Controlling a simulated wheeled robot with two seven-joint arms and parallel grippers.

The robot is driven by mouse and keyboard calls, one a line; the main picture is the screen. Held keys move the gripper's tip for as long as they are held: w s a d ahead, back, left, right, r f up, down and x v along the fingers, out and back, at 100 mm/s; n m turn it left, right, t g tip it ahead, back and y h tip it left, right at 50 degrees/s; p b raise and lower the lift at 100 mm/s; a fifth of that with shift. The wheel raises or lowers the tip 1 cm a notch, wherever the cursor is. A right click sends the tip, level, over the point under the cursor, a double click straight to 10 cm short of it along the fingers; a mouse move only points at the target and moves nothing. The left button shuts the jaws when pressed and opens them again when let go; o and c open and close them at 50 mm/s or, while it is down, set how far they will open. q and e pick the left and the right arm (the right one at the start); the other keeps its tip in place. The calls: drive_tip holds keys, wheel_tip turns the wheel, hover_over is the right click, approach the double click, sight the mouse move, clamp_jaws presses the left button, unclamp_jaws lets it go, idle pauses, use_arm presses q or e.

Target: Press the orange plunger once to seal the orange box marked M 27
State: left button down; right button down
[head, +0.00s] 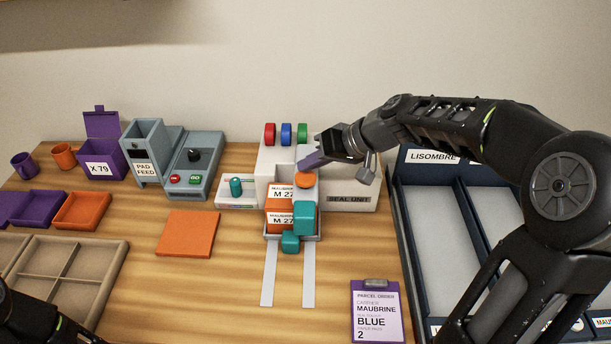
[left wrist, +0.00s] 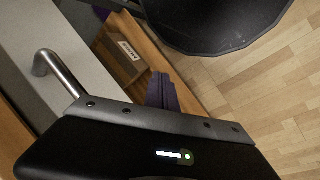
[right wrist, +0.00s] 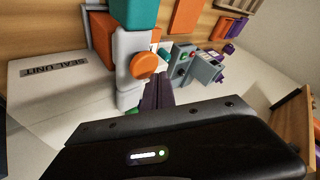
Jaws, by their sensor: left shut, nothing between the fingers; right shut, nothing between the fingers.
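The orange plunger (head: 304,180) is a round knob on top of the white seal unit (head: 350,198); it also shows in the right wrist view (right wrist: 144,65). The orange box (head: 273,219) marked M 27 sits on a tray under the unit's front, partly hidden by teal parts (head: 304,218). My right gripper (head: 310,161) is shut and empty, its purple fingertips just above and behind the plunger; they look apart from it, though the exact gap is hard to tell. My left gripper (left wrist: 162,90) is shut and empty, low and away from the press.
Red, blue and green knobs (head: 286,134) stand on top of the unit. Left are a teal-knobbed block (head: 236,187), a grey control box (head: 190,165) and an orange plate (head: 187,233). A dark divided tray (head: 405,235) stands right. An order card (head: 377,312) lies in front.

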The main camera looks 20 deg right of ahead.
sight(308, 178)
drive_tip(key=shift+f+b, duration=0.4)
drive_tip(key=shift+b, duration=0.1)
drive_tip(key=shift+f+b, duration=0.9)
drive_tip(key=shift+b, duration=0.05)
idle(0.8)
drive_tip(key=shift+s+f+b, duration=0.25)
drive_tip(key=shift+f+b, duration=0.2)
drive_tip(key=shift+f, duration=0.2)
idle(0.6)
drive_tip(key=shift+r, duration=0.1)
drive_tip(key=shift+w+r+p, duration=0.15)
drive_tip(key=shift+r+p, duration=0.55)
drive_tip(key=shift+r, duration=0.75)
drive_tip(key=shift+r+p, duration=1.7)
drive_tip(key=shift+r, duration=0.95)
drive_tip(key=shift+w, duration=0.1)
